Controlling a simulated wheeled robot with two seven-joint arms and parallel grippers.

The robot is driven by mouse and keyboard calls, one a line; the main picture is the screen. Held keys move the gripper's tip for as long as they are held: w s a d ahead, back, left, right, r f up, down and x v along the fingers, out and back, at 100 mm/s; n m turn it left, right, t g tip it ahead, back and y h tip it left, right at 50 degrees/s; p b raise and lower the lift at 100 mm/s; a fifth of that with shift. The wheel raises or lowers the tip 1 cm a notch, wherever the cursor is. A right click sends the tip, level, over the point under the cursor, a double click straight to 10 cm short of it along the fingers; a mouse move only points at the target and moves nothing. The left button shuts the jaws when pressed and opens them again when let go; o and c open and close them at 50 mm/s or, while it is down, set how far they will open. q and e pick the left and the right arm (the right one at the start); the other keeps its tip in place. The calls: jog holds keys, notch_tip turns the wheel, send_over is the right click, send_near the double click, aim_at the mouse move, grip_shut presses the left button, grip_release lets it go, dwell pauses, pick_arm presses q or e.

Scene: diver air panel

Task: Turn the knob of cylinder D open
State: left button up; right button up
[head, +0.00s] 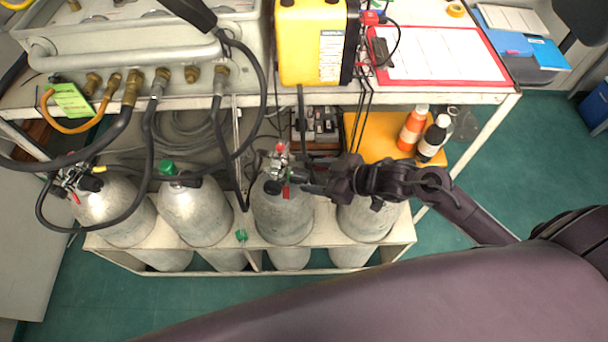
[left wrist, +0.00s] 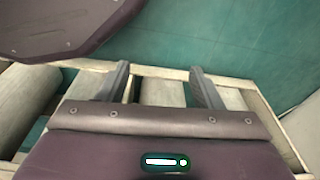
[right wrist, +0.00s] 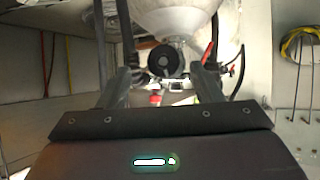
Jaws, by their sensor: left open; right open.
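Four grey cylinders stand in the rack under the bench in the head view. No letter is readable on them, so I cannot tell which is D. My right gripper (head: 312,183) points left at the valve (head: 278,165) on top of the third cylinder (head: 284,218) from the left. My right arm hides the top of the fourth cylinder (head: 368,222). In the right wrist view a round black knob (right wrist: 164,61) lies between the open fingers (right wrist: 161,72); contact cannot be told. My left gripper (left wrist: 160,82) is open and empty above the rack (left wrist: 236,82).
Hoses (head: 150,140) hang in front of the left cylinders. Orange and black bottles (head: 413,127) stand on a yellow surface right of my right gripper. The green floor (head: 480,165) at right is clear.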

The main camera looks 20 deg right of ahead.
aim_at(304, 177)
pick_arm(q)
jog(key=s+a+f, duration=0.2)
jog(key=s+f, duration=0.5)
jog(key=s, duration=0.4)
jog(key=shift+s+g, duration=0.15)
jog(key=shift+g, duration=0.15)
pick_arm(e)
jog(key=w+a+f+g+y, duration=0.1)
jog(key=a+f+g+y, duration=0.1)
jog(key=a+y, duration=0.1)
jog(key=shift+w+n+y, duration=0.3)
jog(key=shift+w+n, duration=0.1)
pick_arm(q)
jog(key=shift+a, duration=0.1)
pick_arm(e)
jog(key=c, duration=1)
